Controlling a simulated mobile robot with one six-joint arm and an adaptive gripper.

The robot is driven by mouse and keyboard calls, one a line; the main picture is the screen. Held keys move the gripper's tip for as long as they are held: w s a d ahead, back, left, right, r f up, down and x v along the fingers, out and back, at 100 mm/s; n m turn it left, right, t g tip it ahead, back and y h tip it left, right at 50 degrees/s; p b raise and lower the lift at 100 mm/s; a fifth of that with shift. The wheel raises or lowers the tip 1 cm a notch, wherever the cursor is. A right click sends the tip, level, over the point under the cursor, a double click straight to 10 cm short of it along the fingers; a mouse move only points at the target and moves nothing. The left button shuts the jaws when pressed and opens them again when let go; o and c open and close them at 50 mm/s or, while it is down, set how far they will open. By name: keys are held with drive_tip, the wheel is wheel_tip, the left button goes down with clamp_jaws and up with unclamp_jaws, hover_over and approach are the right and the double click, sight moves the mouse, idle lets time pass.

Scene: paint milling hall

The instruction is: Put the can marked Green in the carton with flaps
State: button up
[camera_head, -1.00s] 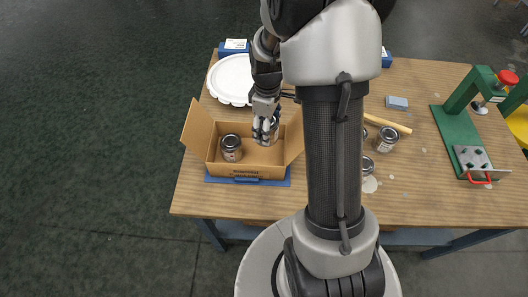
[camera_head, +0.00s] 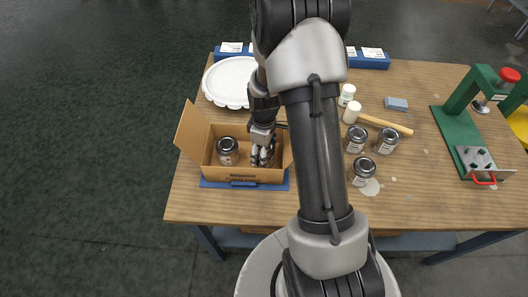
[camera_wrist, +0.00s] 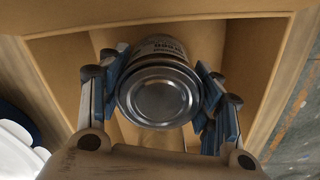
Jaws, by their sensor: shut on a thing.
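The open carton with flaps (camera_head: 215,174) stands on a blue base near the table's front left. A dark-lidded can (camera_head: 227,151) stands upright in its left part; its label is too small to read. My gripper (camera_head: 263,157) points down into the carton's right part. In the wrist view my gripper (camera_wrist: 160,92) is shut on a can (camera_wrist: 160,98), with blue-padded fingers on both sides. The held can's metal end faces the camera, and its label is partly visible, upside down and hard to read. The carton's walls surround it; whether it touches the bottom cannot be told.
Three more cans (camera_head: 388,141) stand right of my arm. Nearby are white bottles (camera_head: 352,112), a wooden-handled tool (camera_head: 388,124) and a grey-blue block (camera_head: 396,103). A white plate (camera_head: 228,84) lies behind the carton. A green press (camera_head: 455,124) stands at the right.

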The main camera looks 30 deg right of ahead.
drive_tip(key=shift+f, duration=0.15)
drive_tip(key=o, duration=1.3)
wheel_tip(320, 180, up, 12)
drive_tip(key=p, duration=0.4)
drive_tip(key=s+a+r+m+t, duration=0.1)
drive_tip(key=s+a+r+m, duration=0.2)
drive_tip(key=r, duration=0.5)
drive_tip(key=s+a+r+m+t, duration=0.1)
drive_tip(key=s+a+r, duration=0.35)
drive_tip(key=r, duration=0.45)
drive_tip(key=s+a+r+m+t, duration=0.1)
drive_tip(key=s+a+r, duration=0.1)
drive_tip(key=s, duration=0.3)
drive_tip(key=s+a+r+m+t, duration=0.1)
drive_tip(key=s+a+r+m, duration=0.1)
drive_tip(key=s, duration=0.4)
drive_tip(key=shift+s+a+r+m+t, duration=0.3)
drive_tip(key=shift+a+r, duration=0.3)
drive_tip(key=shift+a, duration=0.35)
